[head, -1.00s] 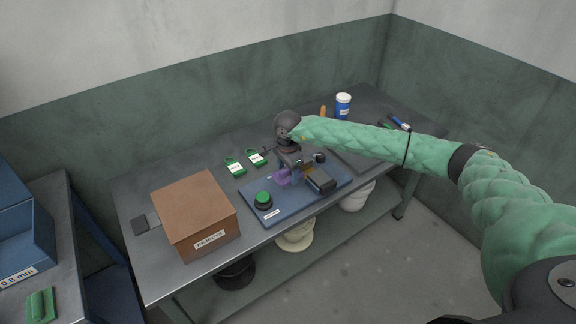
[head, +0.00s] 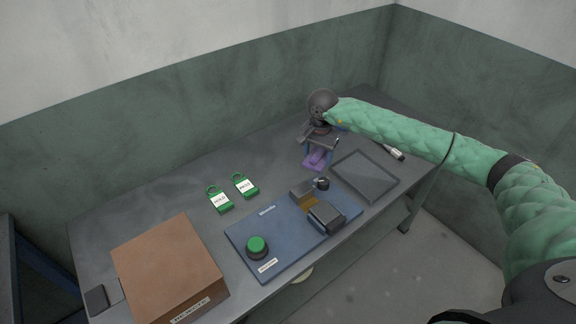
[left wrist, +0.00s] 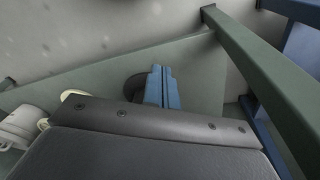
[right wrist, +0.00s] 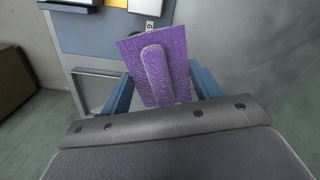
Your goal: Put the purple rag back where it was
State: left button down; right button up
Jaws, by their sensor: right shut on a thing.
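The purple rag (head: 315,159) is at the back of the bench, just left of the grey tray and behind the blue board. My right gripper (head: 318,150) is shut on it from above. In the right wrist view the rag (right wrist: 176,43) shows large, flat with a raised fold, between the blue fingers. I cannot tell whether the rag touches the bench. My left gripper is outside the head view. In the left wrist view its blue fingers (left wrist: 161,86) are together, with nothing seen between them, near the lower part of the bench.
The blue board (head: 290,240) carries a green button (head: 257,246) and a dark block fixture (head: 326,217). The grey tray (head: 380,176) looks empty. A brown box (head: 170,268) stands at front left.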

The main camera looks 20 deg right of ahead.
jog(key=p, duration=0.6)
send_over(286, 172)
notch_tip(286, 172, down, 7)
jog(key=shift+r, duration=0.15)
jog(key=shift+d+f, duration=0.1)
jog(key=shift+f, duration=0.45)
notch_tip(286, 172, down, 3)
jog(key=shift+r+p, duration=0.15)
jog(key=shift+p, duration=0.7)
pick_arm(q)
jog(key=s+a+f, duration=0.2)
jog(key=s+f, duration=0.1)
jog(key=f, duration=0.5)
jog(key=s+a+f+t, duration=0.1)
jog(key=s+a+f, duration=0.2)
jog(key=f, duration=0.6)
jog(key=shift+a+f+y, duration=0.15)
jog(key=shift+a+y, duration=0.15)
jog(key=shift+a, duration=0.05)
jog(key=shift+w+d, duration=0.1)
pick_arm(e)
jog(key=shift+f, duration=0.25)
jog(key=o, duration=1)
pick_arm(q)
jog(key=shift+w+r, duration=0.1)
jog(key=shift+r, duration=0.15)
pick_arm(e)
jog(key=shift+r, duration=0.15)
